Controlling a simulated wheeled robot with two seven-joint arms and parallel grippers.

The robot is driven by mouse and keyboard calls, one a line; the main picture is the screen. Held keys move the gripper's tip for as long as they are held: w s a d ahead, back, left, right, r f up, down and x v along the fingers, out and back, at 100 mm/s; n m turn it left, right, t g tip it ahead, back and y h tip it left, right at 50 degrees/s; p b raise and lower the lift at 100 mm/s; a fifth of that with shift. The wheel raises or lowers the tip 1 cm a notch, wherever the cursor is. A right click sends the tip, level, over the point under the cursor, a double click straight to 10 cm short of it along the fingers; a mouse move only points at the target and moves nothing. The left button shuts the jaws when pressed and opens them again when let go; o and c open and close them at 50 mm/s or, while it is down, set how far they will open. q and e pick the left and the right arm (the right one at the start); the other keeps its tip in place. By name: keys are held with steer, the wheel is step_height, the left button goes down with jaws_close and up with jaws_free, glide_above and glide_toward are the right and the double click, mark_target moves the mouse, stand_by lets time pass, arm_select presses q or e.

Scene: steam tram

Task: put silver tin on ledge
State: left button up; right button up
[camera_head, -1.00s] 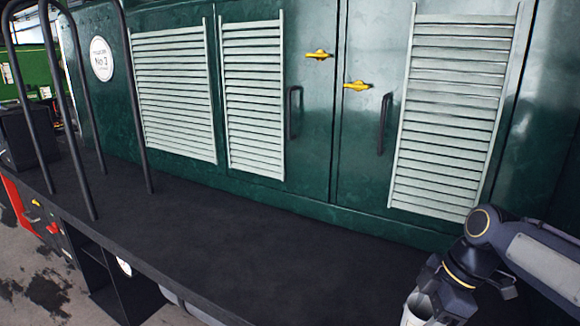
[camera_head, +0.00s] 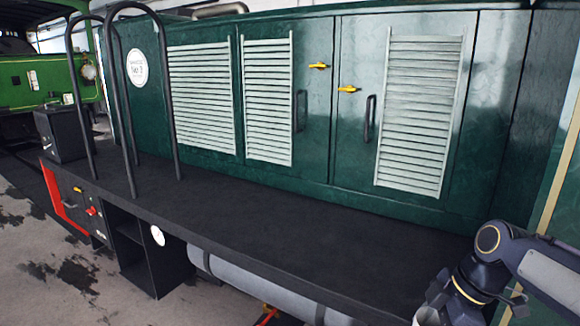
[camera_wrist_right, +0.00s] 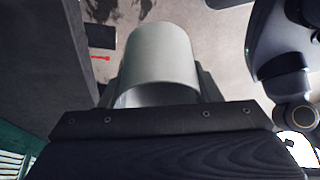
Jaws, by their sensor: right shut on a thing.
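The silver tin (camera_wrist_right: 162,55) is a pale, smooth cylinder in the wrist view. My right gripper (camera_wrist_right: 158,88) is shut on it, with a dark finger on each side of it. In the head view my right arm is at the lower right, in front of the black ledge, and the tin is mostly cut off by the bottom edge. The ledge (camera_head: 265,215) is a long, flat dark shelf along the green engine body. Its top is bare in the middle. My left gripper is not in view.
Bent black handrails (camera_head: 130,100) rise from the ledge at the left, with a dark box (camera_head: 62,135) beyond them. Green doors with pale louvres (camera_head: 420,115) and handles back the ledge. A grey cylindrical tank (camera_head: 255,285) hangs below its front edge.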

steer(key=w+d+f+m+t+h, duration=0.25)
steer(key=w+f+m, duration=0.25)
steer(key=f+m, duration=0.4)
steer(key=w+a+f+m+h+p, duration=0.15)
steer(key=w+a+f+m, duration=0.25)
steer(key=a+f+m, duration=0.4)
steer(key=s+d+f+n, duration=0.1)
steer(key=s+f, duration=0.3)
steer(key=f, duration=0.1)
steer(key=shift+f+n+t, duration=0.3)
steer(key=shift+f+t, duration=0.1)
steer(key=shift+t, duration=0.05)
